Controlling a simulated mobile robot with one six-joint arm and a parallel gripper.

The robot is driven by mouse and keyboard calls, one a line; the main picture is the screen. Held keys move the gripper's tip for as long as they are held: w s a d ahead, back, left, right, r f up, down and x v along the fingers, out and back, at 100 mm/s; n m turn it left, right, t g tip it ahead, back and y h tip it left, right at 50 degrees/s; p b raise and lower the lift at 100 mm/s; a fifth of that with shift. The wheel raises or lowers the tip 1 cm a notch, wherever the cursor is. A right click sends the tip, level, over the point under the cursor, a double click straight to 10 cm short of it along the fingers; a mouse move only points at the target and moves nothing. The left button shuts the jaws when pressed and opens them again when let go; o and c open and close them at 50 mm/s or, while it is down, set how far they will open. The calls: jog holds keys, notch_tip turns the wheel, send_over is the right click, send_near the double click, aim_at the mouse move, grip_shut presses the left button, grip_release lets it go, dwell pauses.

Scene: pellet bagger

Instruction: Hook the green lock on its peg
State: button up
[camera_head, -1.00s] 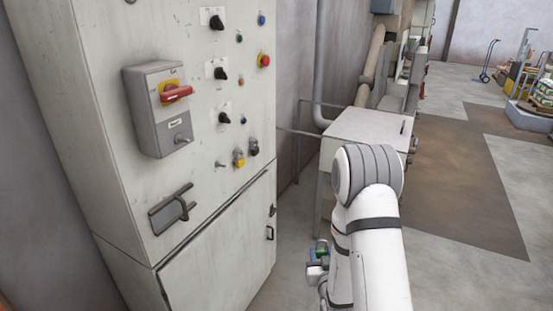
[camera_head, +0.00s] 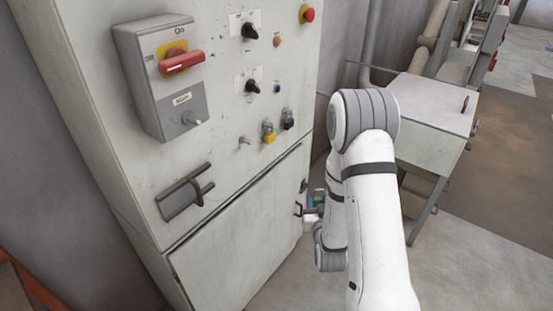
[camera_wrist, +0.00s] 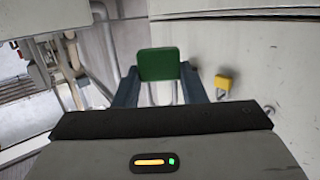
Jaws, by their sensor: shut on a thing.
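My gripper (camera_wrist: 160,92) is shut on the green lock (camera_wrist: 159,65), whose shackle points toward the palm in the wrist view. In the head view the green lock (camera_head: 319,199) shows small, partly hidden by my arm, beside the cabinet's right edge. An empty peg (camera_head: 244,141) sticks out of the cabinet front, left of a hanging yellow lock (camera_head: 268,134) and a black lock (camera_head: 288,119). The yellow lock (camera_wrist: 227,82) also shows in the wrist view, right of the green lock and apart from it. The green lock is off the pegs, lower and to their right in the head view.
The grey cabinet (camera_head: 225,250) carries a red-handled switch box (camera_head: 160,75), several knobs and a bar handle (camera_head: 186,192). A pale metal table (camera_head: 430,105) stands right of my arm. Open floor (camera_head: 480,250) lies at lower right.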

jog(key=w+a+r+n+g+y+b, duration=0.35)
jog(key=a+r+n+y, duration=0.35)
jog(key=a+r+y, duration=0.45)
jog(key=shift+h, duration=0.85)
jog(key=shift+w+a+r+p, duration=0.2)
jog(key=shift+w+a+p, duration=0.25)
jog(key=shift+w+a, duration=0.65)
jog(key=shift+w+a+r+p, duration=0.2)
jog(key=shift+w+a+p, duration=0.45)
jog(key=shift+a, duration=0.85)
jog(key=shift+w+a+r+p, duration=0.2)
jog(key=shift+w+a+p, duration=0.1)
jog(key=shift+w+a, duration=0.85)
jog(key=shift+a+f+b, duration=0.3)
jog(key=shift+a+b, duration=0.05)
jog(key=shift+w+a+f+b, duration=0.2)
jog(key=shift+w+a+b, duration=0.1)
jog(key=shift+b, duration=0.4)
jog(key=o, duration=1.1)
